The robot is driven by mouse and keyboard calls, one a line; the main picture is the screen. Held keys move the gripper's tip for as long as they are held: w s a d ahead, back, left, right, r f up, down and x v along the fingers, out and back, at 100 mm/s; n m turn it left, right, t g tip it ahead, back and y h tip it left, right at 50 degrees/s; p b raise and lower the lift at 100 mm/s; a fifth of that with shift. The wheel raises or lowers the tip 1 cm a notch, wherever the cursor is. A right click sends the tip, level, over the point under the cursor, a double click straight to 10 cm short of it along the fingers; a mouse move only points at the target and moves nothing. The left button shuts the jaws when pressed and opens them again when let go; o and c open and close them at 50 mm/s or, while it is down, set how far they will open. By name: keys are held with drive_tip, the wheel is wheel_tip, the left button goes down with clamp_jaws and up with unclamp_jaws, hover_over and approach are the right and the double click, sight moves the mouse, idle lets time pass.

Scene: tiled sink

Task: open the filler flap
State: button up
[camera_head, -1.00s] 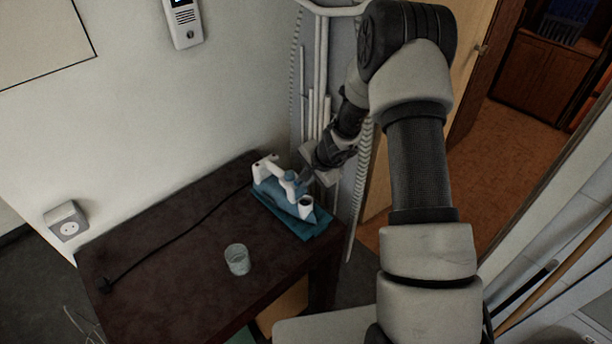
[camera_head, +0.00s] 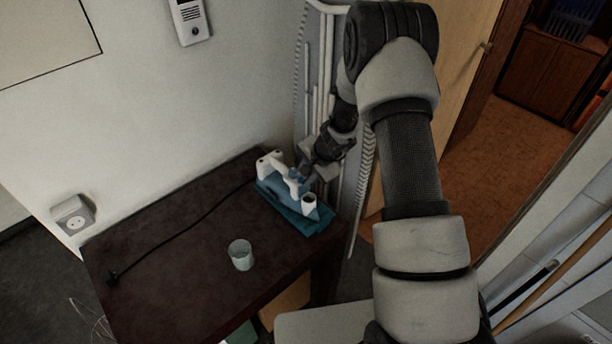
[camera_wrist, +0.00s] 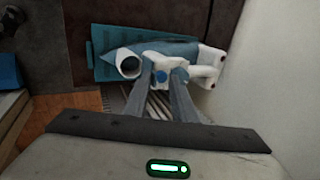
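A blue and white iron (camera_head: 268,185) rests on a teal mat (camera_head: 320,218) near the table's right end. In the wrist view the iron's blue body (camera_wrist: 188,48) lies across the top, with an open white round end (camera_wrist: 128,64) at left and white parts at right. My gripper (camera_head: 304,180) is at the iron's right side in the head view. In the wrist view my gripper (camera_wrist: 161,72) has its fingers apart, with a white piece carrying a blue spot between or just beyond the tips. I cannot tell whether they touch it. The filler flap's state is not clear.
The iron stands on a dark table (camera_head: 185,270). A clear glass (camera_head: 241,255) stands nearer the front, and a black cord (camera_head: 180,233) runs left from the iron. A wall is behind. The table's left part is mostly clear.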

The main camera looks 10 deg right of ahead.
drive_tip(key=v, duration=1.7)
drive_tip(key=shift+s+r+p, duration=0.15)
drive_tip(key=shift+p, duration=0.25)
drive_tip(key=s+a+r+n, duration=0.3)
drive_tip(key=s+r+n, duration=0.15)
drive_tip(key=r, duration=0.65)
drive_tip(key=s+d+r+n+h, duration=0.1)
drive_tip(key=s+r+n, duration=0.1)
drive_tip(key=s, duration=0.5)
drive_tip(key=s+r+n+h, duration=0.1)
drive_tip(key=s+r+n, duration=0.1)
drive_tip(key=s+r, duration=0.3)
drive_tip(key=s+d+r+n+t+h, duration=0.1)
drive_tip(key=s+r+n, duration=0.1)
drive_tip(key=s, duration=0.8)
drive_tip(key=shift+s+d+r+n, duration=0.3)
drive_tip(key=shift+s+r+n, duration=0.05)
drive_tip(key=shift+r, duration=0.5)
